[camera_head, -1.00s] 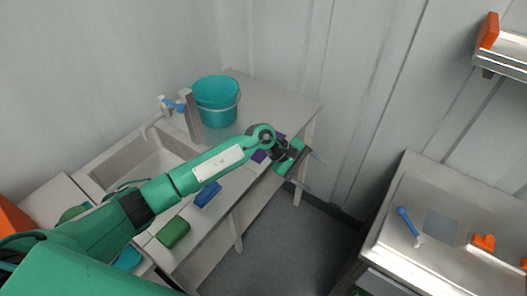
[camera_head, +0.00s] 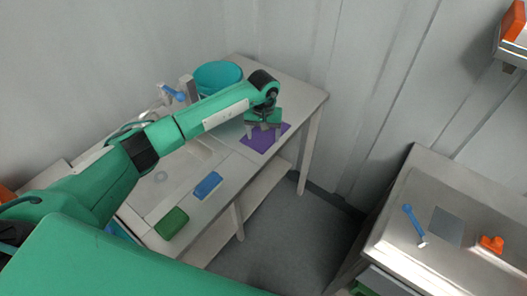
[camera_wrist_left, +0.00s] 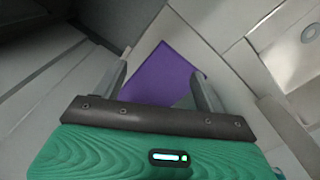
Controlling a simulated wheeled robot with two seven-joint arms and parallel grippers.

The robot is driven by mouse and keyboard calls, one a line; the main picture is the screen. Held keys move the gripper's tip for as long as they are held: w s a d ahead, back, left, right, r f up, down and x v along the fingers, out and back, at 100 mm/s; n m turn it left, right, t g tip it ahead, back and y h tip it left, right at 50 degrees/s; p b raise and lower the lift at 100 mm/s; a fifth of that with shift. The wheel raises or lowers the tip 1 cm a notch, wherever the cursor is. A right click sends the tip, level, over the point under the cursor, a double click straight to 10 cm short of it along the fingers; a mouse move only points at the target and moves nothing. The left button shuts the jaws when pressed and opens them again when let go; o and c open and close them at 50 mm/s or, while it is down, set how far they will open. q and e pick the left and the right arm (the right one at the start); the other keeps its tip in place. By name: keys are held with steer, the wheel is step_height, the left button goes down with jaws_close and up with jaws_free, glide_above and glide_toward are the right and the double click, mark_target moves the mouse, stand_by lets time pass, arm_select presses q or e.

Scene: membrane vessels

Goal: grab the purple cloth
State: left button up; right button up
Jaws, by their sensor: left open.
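The purple cloth (camera_head: 268,140) lies flat on the sink table, near its front edge and right of the sink. My left gripper (camera_head: 264,131) is over the cloth, pointing down, with its fingers apart and nothing between them. In the left wrist view the cloth (camera_wrist_left: 163,75) shows between and beyond the two open fingers (camera_wrist_left: 162,82). Part of the cloth is hidden by the gripper. I cannot tell whether the fingertips touch it. My right gripper is not in view.
A teal bucket (camera_head: 217,76) stands behind my left arm. A blue sponge (camera_head: 207,185) and a green sponge (camera_head: 172,223) lie along the table's front. A second metal table (camera_head: 455,205) at right holds a blue-handled tool (camera_head: 411,221) and an orange item (camera_head: 491,244).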

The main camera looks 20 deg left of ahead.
mark_target(263, 151)
arm_select(q)
step_height(263, 151, down, 4)
steer(key=shift+f+b, duration=0.25)
steer(key=shift+b, duration=0.9)
steer(key=shift+f+b, duration=0.55)
steer(key=shift+f, duration=0.1)
steer(key=shift+s, duration=0.1)
steer(key=c, duration=0.3)
jaws_close()
step_height(263, 151, up, 12)
steer(key=p, duration=0.4)
